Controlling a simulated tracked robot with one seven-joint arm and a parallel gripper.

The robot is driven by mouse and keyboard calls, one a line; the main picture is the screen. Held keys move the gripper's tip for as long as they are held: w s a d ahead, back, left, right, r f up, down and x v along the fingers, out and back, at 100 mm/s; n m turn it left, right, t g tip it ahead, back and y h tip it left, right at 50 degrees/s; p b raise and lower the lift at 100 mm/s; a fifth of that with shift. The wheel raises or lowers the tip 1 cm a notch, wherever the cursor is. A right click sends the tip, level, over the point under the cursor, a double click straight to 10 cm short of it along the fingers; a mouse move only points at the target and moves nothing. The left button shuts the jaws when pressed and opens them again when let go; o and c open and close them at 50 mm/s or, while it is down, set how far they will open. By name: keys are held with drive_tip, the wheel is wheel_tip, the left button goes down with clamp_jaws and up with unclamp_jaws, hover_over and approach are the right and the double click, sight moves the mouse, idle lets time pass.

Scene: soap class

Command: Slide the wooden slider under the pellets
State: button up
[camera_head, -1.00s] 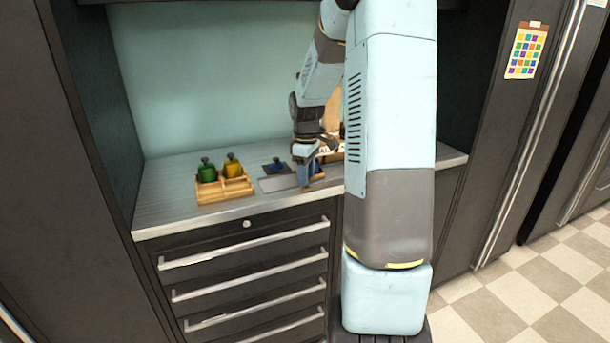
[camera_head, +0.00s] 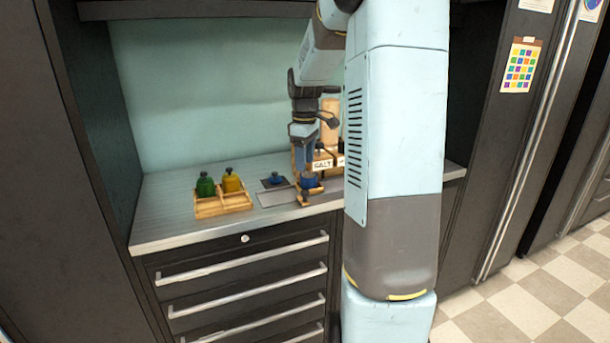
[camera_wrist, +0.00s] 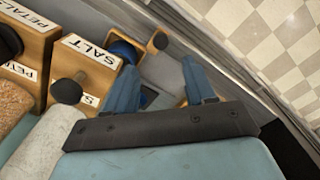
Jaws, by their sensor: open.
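A wooden piece (camera_head: 313,191) lies on the counter in front of the dispenser, with a blue cup (camera_head: 309,181) at it; I take it for the slider. In the wrist view a wooden end with a dark knob (camera_wrist: 157,42) and the blue cup (camera_wrist: 122,51) show beyond my fingers. The wooden dispenser (camera_head: 325,163) has a SALT label (camera_wrist: 88,52), a PETALS label and one starting "PE", perhaps the pellets. My gripper (camera_wrist: 157,78) is open, with nothing seen between its fingers; in the head view it points down (camera_head: 304,160) close to the blue cup.
A wooden tray (camera_head: 222,207) with a green bottle (camera_head: 205,186) and a yellow bottle (camera_head: 231,181) stands to the left. A grey plate (camera_head: 275,198) and a blue knobbed item (camera_head: 275,180) lie between tray and dispenser. The counter's front edge is close.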

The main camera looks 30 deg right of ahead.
drive_tip(key=shift+r, duration=1.9)
drive_tip(key=shift+c, duration=0.2)
